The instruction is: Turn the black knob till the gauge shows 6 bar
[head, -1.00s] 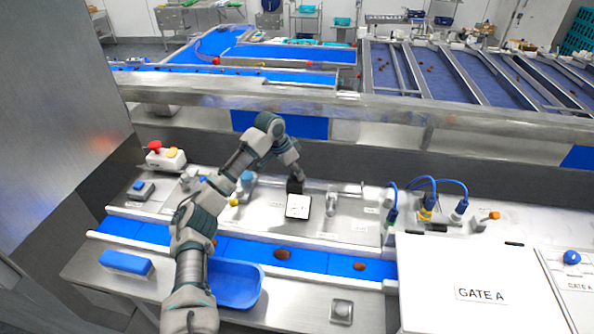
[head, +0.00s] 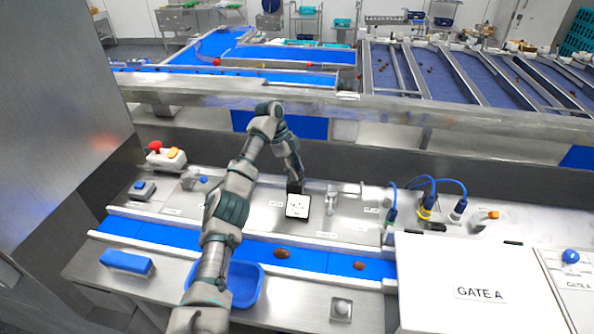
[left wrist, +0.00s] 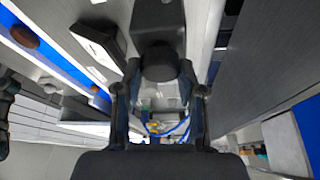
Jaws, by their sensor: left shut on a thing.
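My left gripper (head: 294,182) reaches down from above to the black part just behind the gauge on the steel bench. In the left wrist view, its fingers (left wrist: 159,92) stand on either side of the round black knob (left wrist: 158,64) and are shut on it. The gauge (head: 298,206) has a square white face in a dark frame and stands in front of the gripper. It shows obliquely in the left wrist view (left wrist: 96,40). Its reading is too small to tell. In the head view the gripper mostly hides the knob.
A blue belt (head: 325,262) with brown dates runs in front. A blue tray (head: 246,284) lies partly under my left arm. A red-button box (head: 165,158) stands left. Blue-cabled connectors (head: 425,205) and a white GATE A panel (head: 470,270) are right.

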